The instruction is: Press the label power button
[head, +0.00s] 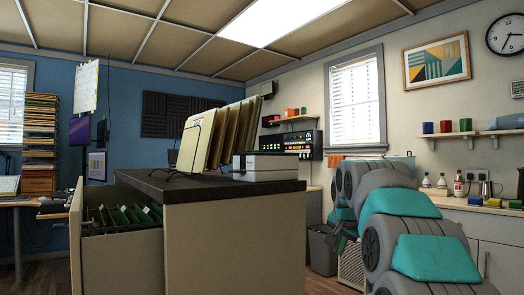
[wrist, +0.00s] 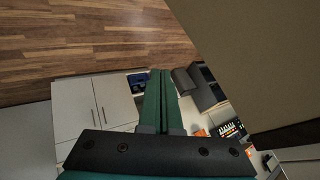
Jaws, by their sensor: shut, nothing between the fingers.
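A small white and dark box-shaped device (head: 265,166), which looks like the label printer, sits near the right end of the cabinet's dark top (head: 215,188) in the head view. I cannot make out a power button on it. My gripper (head: 338,240) is low and to the right of the cabinet, apart from the device. In the wrist view my gripper (wrist: 161,75) shows two green fingers close together, shut and empty. A pale object (wrist: 297,154) at the lower right edge of that view is too cropped to identify.
Upright folders in a wire rack (head: 210,140) stand left of the device. The cabinet's open drawer (head: 120,220) holds green files. The cabinet side (wrist: 250,60) fills the wrist view's upper right. A bin (head: 322,250) stands beyond. Wood floor (wrist: 90,40) is clear.

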